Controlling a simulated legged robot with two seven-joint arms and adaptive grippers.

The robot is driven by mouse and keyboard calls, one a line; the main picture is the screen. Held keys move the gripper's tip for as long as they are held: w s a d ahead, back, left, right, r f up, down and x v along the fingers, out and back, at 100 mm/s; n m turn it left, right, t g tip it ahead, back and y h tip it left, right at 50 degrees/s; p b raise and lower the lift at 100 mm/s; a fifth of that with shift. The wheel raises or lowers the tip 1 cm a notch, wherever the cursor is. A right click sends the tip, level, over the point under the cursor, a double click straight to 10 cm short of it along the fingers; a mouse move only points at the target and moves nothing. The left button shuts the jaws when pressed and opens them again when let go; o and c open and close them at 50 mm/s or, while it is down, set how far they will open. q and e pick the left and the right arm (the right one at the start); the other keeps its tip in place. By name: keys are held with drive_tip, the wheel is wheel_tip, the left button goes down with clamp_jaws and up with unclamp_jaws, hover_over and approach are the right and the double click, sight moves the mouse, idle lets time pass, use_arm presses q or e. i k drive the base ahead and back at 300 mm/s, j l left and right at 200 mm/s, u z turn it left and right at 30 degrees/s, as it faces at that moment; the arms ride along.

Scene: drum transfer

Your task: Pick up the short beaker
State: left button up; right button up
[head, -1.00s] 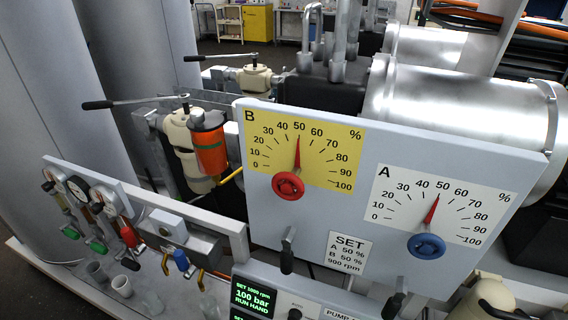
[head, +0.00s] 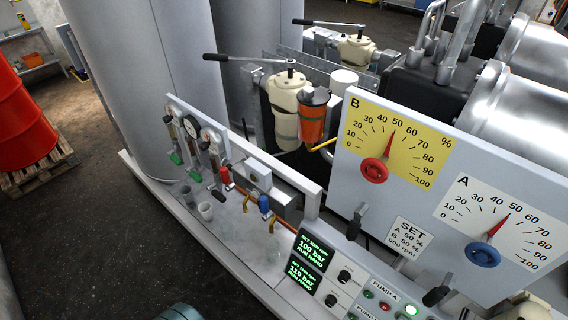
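Two small grey beakers stand upright on the light metal shelf (head: 228,246) below the gauges. One beaker (head: 205,210) is nearer to me, and the other beaker (head: 185,192) is just behind it to the left. They are small in the head view, and I cannot tell which is the short one. Faint, clear shapes lie on the shelf to their right, too blurred to make out.
Valves with coloured handles and gauges (head: 191,127) hang above the beakers. A control panel (head: 330,275) and dial board (head: 420,180) stand to the right. A red drum (head: 22,120) sits on a wooden pallet (head: 42,172) at left. Dark floor between is clear.

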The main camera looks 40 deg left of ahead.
sight(228, 232)
drive_tip(key=u, duration=1.85)
drive_tip(key=k+j, duration=0.05)
